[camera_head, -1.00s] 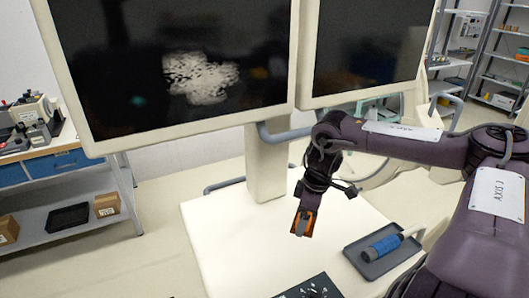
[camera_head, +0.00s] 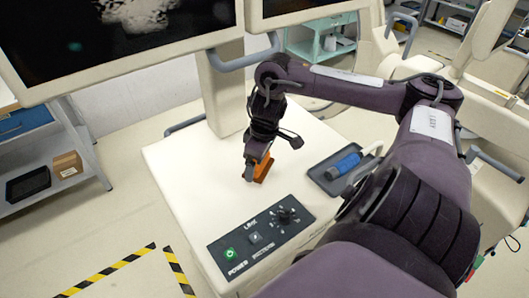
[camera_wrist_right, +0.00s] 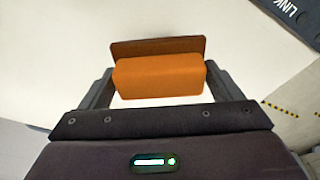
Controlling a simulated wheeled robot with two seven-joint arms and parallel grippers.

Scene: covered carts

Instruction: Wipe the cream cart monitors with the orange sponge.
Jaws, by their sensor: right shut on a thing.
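My right gripper (camera_head: 256,174) points down at the cream cart's top (camera_head: 190,170) and is shut on the orange sponge (camera_head: 264,167). In the right wrist view the sponge (camera_wrist_right: 158,78) sits between the two fingers, with a darker brown layer on its far side. In the head view it is at or just above the cart top; I cannot tell if it touches. Two cream-framed monitors stand above the cart: the left monitor (camera_head: 90,50) shows a whitish speckled patch (camera_head: 137,12) on its dark screen, and the right monitor (camera_head: 290,8) is cut off by the top edge. My left gripper is not in view.
A grey tray with a blue-bodied tool (camera_head: 343,166) lies on the cart's right side. A black control panel (camera_head: 262,232) with a green-lit button is at the front. A blue-grey handle (camera_head: 245,58) juts out below the monitors. A shelf with boxes (camera_head: 68,165) stands left.

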